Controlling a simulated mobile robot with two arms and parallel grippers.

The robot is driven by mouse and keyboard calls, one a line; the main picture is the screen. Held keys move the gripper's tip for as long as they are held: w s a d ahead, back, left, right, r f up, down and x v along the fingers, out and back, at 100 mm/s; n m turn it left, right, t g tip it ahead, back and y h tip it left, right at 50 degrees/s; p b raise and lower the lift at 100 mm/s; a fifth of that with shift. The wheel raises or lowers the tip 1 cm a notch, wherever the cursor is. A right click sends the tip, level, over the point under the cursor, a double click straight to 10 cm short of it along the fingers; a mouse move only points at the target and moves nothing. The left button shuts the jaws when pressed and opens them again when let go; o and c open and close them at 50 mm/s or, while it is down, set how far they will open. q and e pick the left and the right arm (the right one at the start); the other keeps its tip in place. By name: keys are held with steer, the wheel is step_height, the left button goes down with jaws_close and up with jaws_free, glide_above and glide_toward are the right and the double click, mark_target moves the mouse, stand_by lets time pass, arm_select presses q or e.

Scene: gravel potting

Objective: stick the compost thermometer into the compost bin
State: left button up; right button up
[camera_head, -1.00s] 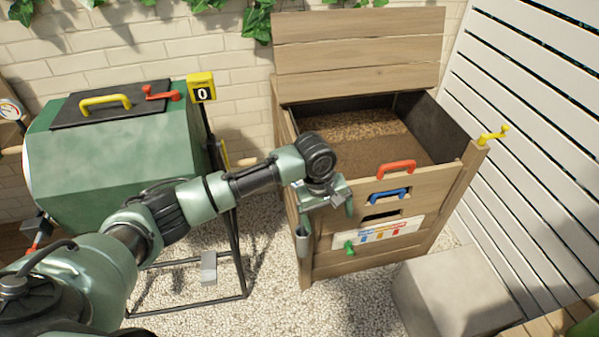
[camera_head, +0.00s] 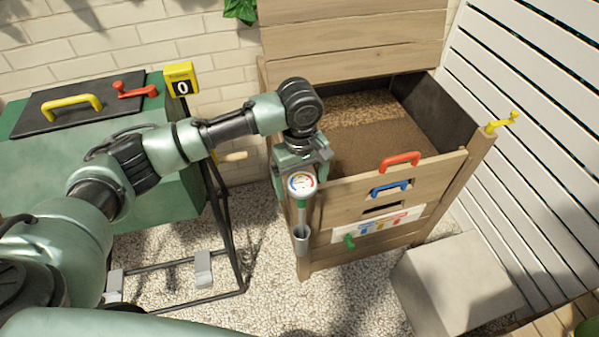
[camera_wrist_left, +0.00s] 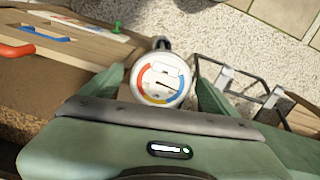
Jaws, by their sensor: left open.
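The compost thermometer (camera_head: 301,184) has a round white dial with coloured bands. It stands upright in a grey holder tube (camera_head: 302,238) at the bin's front left corner. The dial also shows in the left wrist view (camera_wrist_left: 161,82), between my fingers. My left gripper (camera_head: 300,190) is open, with its fingers on either side of the dial; contact cannot be made out. The wooden compost bin (camera_head: 400,215) has its lid up, and brown compost (camera_head: 375,140) shows inside, behind and to the right of the gripper. My right gripper is not seen.
A green tumbler (camera_head: 150,200) on a black frame stands left of the bin. A red handle (camera_head: 400,161) and blue handle (camera_head: 390,188) are on the bin's front. A yellow crank (camera_head: 502,121) sits at its right corner. A pale block (camera_head: 455,285) is in front.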

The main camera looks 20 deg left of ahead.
arm_select(q)
step_height(320, 180, down, 5)
steer(key=shift+f, duration=0.1)
steer(key=shift+d+f, duration=0.1)
steer(key=shift+f, duration=0.45)
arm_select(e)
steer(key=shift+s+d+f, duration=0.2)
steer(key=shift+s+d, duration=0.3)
